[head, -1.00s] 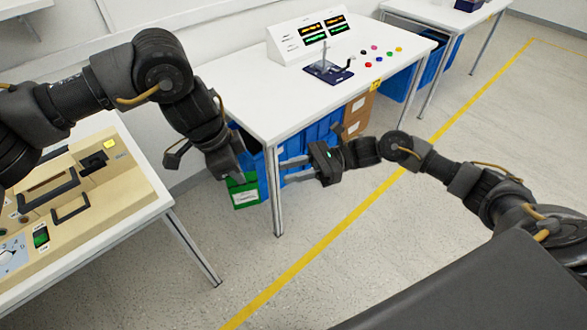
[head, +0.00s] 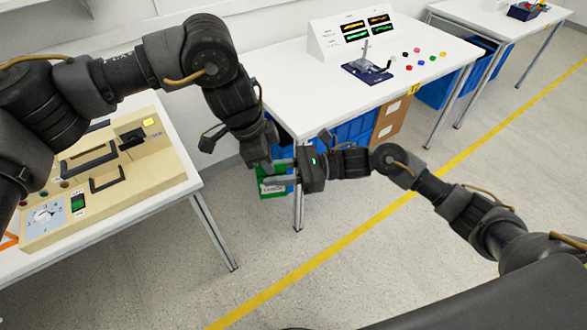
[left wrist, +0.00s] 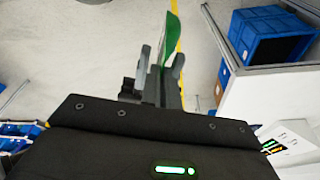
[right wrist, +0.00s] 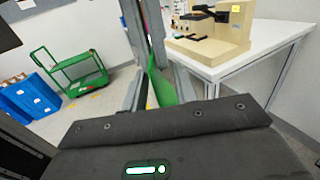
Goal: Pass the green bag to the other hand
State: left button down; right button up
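The green bag (head: 272,184) hangs below my left gripper (head: 262,162) in the head view, above the floor near the white table's front leg. In the left wrist view the bag (left wrist: 172,38) rises from between the left fingertips, which are shut on its top edge. My right gripper (head: 283,172) has come in from the right, and its fingers overlap the bag in the head view. In the right wrist view the bag (right wrist: 160,84) stands between the spread right fingers (right wrist: 160,92), with gaps beside it. The bag's upper part is partly hidden by both grippers.
A white table (head: 290,97) with a display panel (head: 365,36) and a switch unit (head: 366,69) stands behind the grippers. A beige device (head: 100,170) sits on another table at left. Blue crates (head: 350,130) are under the back table. The floor in front is clear.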

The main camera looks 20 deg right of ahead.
jog(key=shift+a, duration=0.45)
grip_shut()
pick_arm(q)
jog(key=c, duration=1.6)
grip_release()
